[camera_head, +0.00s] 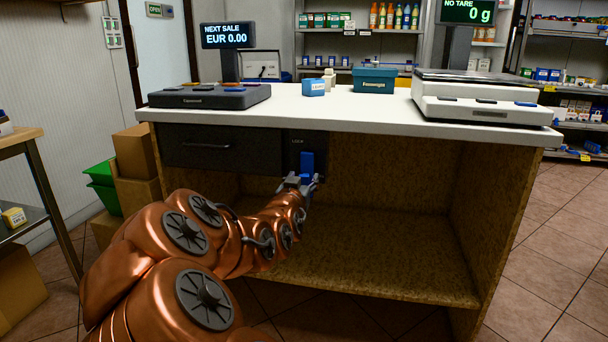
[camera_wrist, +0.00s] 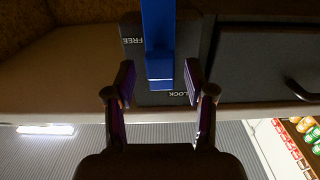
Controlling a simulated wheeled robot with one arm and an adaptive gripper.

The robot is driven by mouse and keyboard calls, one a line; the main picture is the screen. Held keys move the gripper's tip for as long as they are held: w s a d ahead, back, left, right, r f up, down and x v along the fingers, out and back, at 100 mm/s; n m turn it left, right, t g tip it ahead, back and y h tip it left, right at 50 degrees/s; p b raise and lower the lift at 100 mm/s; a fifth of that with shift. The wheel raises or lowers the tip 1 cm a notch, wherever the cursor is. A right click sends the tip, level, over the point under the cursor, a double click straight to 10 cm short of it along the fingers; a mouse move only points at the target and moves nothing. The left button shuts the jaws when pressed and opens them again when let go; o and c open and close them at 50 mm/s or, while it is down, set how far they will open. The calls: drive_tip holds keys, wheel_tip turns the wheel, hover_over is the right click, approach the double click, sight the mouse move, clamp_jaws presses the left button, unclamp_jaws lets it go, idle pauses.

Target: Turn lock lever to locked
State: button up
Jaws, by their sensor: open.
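The blue lock lever (camera_head: 307,162) stands upright on a dark panel (camera_head: 293,147) under the counter, right of the black drawer. In the wrist view, which is upside down, the lever (camera_wrist: 158,35) runs from the top edge down to the space between my fingertips. The panel's LOCK label (camera_wrist: 185,94) and FREE label (camera_wrist: 132,40) show there. My gripper (camera_wrist: 160,78) is open, one finger on each side of the lever, with gaps; I cannot tell the depth. In the head view my gripper (camera_head: 298,182) is just below the lever, partly covering its lower end.
The white counter top (camera_head: 350,110) overhangs the panel and carries a register (camera_head: 210,96) and scale (camera_head: 485,108). The drawer (camera_head: 220,147) with its handle is to the left. The shelf space below the counter is empty. Boxes and a green crate (camera_head: 102,180) stand at left.

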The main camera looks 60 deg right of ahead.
drive_tip(key=shift+x, duration=0.85)
clamp_jaws()
